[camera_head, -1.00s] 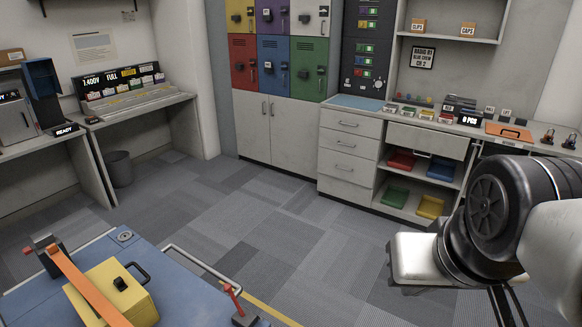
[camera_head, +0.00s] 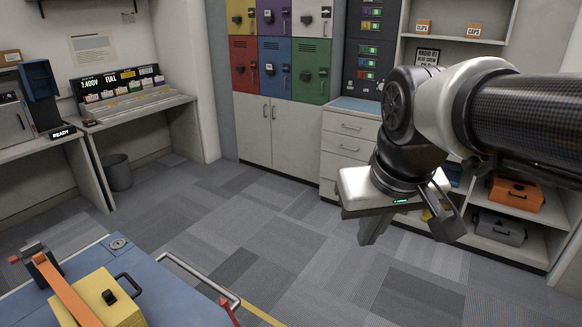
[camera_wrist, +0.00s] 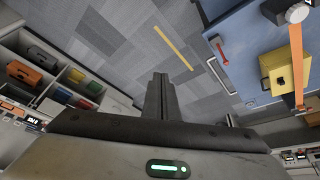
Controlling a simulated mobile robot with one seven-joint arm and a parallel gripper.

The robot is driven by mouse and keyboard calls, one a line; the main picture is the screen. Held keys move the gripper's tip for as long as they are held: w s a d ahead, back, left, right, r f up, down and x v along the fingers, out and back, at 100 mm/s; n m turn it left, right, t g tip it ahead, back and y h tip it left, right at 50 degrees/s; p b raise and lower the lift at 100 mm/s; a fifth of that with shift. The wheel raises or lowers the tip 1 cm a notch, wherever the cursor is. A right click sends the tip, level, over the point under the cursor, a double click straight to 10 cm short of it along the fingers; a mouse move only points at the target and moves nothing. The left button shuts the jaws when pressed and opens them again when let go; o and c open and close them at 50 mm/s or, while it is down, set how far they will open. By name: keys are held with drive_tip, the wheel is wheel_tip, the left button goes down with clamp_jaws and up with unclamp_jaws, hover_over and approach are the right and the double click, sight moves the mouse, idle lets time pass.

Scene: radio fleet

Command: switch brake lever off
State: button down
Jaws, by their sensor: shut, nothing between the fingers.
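A red lever (camera_head: 228,314), which looks like the brake lever, stands on the right side of the blue cart (camera_head: 192,300), partly cut off by the lower picture edge. The red lever also shows in the wrist view (camera_wrist: 221,49), beside the cart's rail. My gripper (camera_head: 372,232) is shut and empty, held in the air over the floor, right of the cart and well apart from the lever. In the wrist view its closed fingers (camera_wrist: 160,82) point towards the floor, left of the lever.
A yellow case (camera_head: 112,300) lies on the cart under an orange strap (camera_head: 72,296). A metal rail (camera_head: 196,275) runs along the cart's edge. Shelves with an orange case (camera_head: 515,193) stand behind my arm. Grey floor between cart and cabinets is clear.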

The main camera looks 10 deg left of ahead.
drive_tip(key=w+a+f+n+g+b, duration=0.1)
drive_tip(key=w+a+f, duration=0.1)
drive_tip(key=w+a, duration=0.25)
drive_tip(key=w+a+f+n+b, duration=0.1)
drive_tip(key=w+a+f+n, duration=0.15)
drive_tip(key=a, duration=0.25)
drive_tip(key=w+a+f+n+g+b, duration=0.1)
drive_tip(key=w+a+f+n+b, duration=0.1)
drive_tip(key=a+f, duration=0.7)
drive_tip(key=w+a+f+n+g+b, duration=0.1)
drive_tip(key=w+a+f+n+b, duration=0.1)
drive_tip(key=a+f, duration=0.7)
drive_tip(key=a, duration=0.7)
drive_tip(key=shift+w+a+g, duration=0.2)
drive_tip(key=shift+a+g, duration=0.05)
drive_tip(key=shift+g, duration=0.05)
drive_tip(key=shift+n, duration=0.25)
drive_tip(key=b, duration=0.1)
hover_over(232, 317)
drive_tip(key=w+a, duration=0.3)
drive_tip(key=a, duration=0.1)
wheel_tip(232, 317, down, 9)
drive_tip(key=shift+s, duration=0.1)
